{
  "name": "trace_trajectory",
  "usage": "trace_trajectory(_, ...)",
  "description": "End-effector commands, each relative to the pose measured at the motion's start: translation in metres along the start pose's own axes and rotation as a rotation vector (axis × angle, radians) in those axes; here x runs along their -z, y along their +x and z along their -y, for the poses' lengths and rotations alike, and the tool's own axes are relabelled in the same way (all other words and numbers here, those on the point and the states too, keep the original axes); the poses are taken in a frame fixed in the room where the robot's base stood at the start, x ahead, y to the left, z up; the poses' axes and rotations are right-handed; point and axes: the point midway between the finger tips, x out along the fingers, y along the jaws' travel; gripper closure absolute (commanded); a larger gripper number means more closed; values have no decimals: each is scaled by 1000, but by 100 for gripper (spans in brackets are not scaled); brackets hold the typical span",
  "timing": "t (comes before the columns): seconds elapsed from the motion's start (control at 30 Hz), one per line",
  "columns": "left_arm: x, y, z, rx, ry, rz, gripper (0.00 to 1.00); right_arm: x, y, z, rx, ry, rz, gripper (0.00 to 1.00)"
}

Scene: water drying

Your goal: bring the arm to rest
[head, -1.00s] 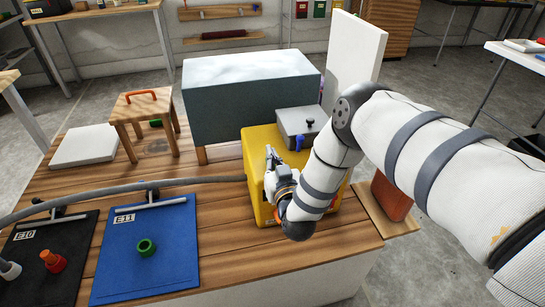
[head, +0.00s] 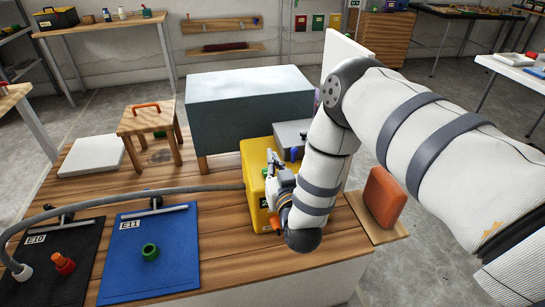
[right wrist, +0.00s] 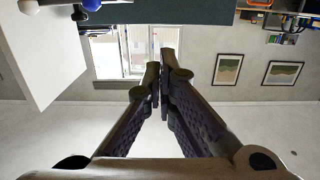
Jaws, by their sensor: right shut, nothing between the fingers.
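My right arm reaches in from the right in the head view. Its gripper (head: 281,190) is beside the yellow box (head: 256,172), partly hidden by my wrist; I cannot tell from the head view whether it touches the box. In the right wrist view the two fingers (right wrist: 159,82) meet at their tips with nothing between them. My left gripper is not in view.
An orange block (head: 384,197) stands right of my forearm. A hose crosses left, past a blue mat (head: 120,262) and a stool (head: 146,120).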

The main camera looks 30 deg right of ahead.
Motion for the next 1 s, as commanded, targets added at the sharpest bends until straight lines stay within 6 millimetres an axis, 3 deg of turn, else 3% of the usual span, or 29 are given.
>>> trace_trajectory(0.57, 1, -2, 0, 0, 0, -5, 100, 1, -8, 0, 0, -1, 5, 100)
trace_trajectory(0.67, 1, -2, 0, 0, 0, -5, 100, -22, -21, 4, 29, -6, 100, 100)
trace_trajectory(0.77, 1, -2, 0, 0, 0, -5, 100, -84, -68, 8, 95, -25, 371, 100)
trace_trajectory(0.8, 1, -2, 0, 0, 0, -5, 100, -111, -97, 8, 123, -37, 510, 100)
trace_trajectory(0.87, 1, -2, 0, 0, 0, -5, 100, -146, -146, 3, 153, -53, 716, 100)
trace_trajectory(0.9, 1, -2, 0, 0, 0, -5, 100, -165, -182, -2, 166, -68, 852, 100)
trace_trajectory(1.0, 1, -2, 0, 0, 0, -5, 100, -192, -272, -21, 178, -102, 1168, 100)
